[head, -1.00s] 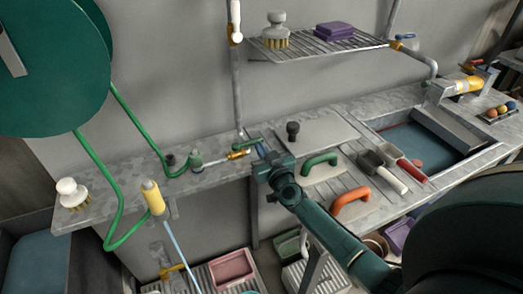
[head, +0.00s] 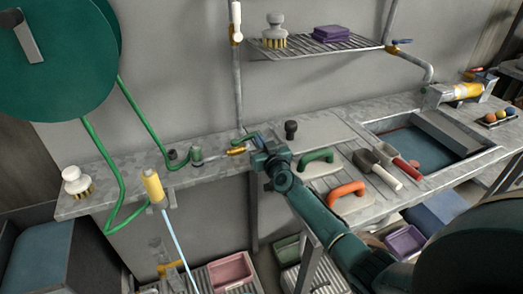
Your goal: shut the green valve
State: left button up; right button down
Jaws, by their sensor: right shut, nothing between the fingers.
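The green valve is on the bench near the wall, with a brass body (head: 236,151) and a green lever handle (head: 244,138). The handle runs roughly sideways above the body, and its right end is close to my gripper and partly hidden. My right gripper (head: 258,142) is shut and empty, just right of the valve. I cannot tell whether its fingers touch the lever. My left gripper is not in view.
A green hose (head: 122,175) loops from the large green reel (head: 60,75) to the bench. A yellow-handled sprayer (head: 153,186) stands at the front edge. Green (head: 316,156) and orange (head: 347,188) handles lie right of my gripper. A wire shelf (head: 320,48) hangs above.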

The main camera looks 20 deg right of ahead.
pick_arm(q)
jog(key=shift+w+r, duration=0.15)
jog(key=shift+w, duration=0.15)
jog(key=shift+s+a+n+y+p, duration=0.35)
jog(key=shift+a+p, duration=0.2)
jog(key=shift+p, duration=0.9)
pick_arm(e)
jog(key=s, duration=1.3)
jog(key=shift+a, duration=0.4)
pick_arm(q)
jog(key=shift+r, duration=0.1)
pick_arm(e)
jog(key=shift+r, duration=0.1)
